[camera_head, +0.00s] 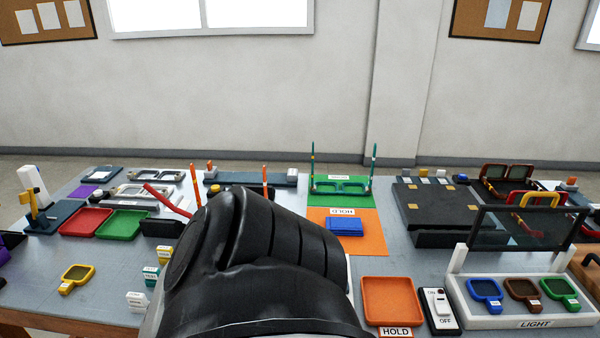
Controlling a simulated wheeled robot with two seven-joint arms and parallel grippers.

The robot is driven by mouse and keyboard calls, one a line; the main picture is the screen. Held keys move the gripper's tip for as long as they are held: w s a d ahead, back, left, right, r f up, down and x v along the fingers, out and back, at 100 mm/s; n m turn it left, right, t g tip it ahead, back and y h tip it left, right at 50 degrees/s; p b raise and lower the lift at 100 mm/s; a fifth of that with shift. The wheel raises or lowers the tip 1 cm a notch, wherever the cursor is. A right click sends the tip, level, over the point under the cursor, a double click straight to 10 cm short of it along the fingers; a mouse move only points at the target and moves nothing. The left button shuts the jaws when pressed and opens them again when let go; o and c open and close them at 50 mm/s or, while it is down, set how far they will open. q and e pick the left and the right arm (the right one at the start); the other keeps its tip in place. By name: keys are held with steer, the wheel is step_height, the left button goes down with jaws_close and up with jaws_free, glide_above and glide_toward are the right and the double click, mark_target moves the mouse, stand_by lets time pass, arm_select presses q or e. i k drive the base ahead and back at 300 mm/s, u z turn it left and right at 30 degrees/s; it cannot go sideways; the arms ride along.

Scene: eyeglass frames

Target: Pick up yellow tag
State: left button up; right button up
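A small yellow block with a white label (165,255) stands on the table, left of my arm. It is in a short row with a teal labelled block (151,274) and a white labelled block (137,301). A yellow-rimmed lens with a short handle and a small label (76,275) lies flat farther left. I cannot tell for sure which of these is the yellow tag. A large black link of my own arm fills the lower middle and hides the table behind it. Neither gripper shows.
Red (87,222) and green (124,223) trays lie behind the blocks. An orange tray (388,301) marked HOLD, a switch box (439,311) and a white LIGHT stand (520,313) with coloured lenses are at right. Bare table surrounds the yellow lens.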

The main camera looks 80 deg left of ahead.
mark_target(164, 253)
steer(key=u, duration=4.55)
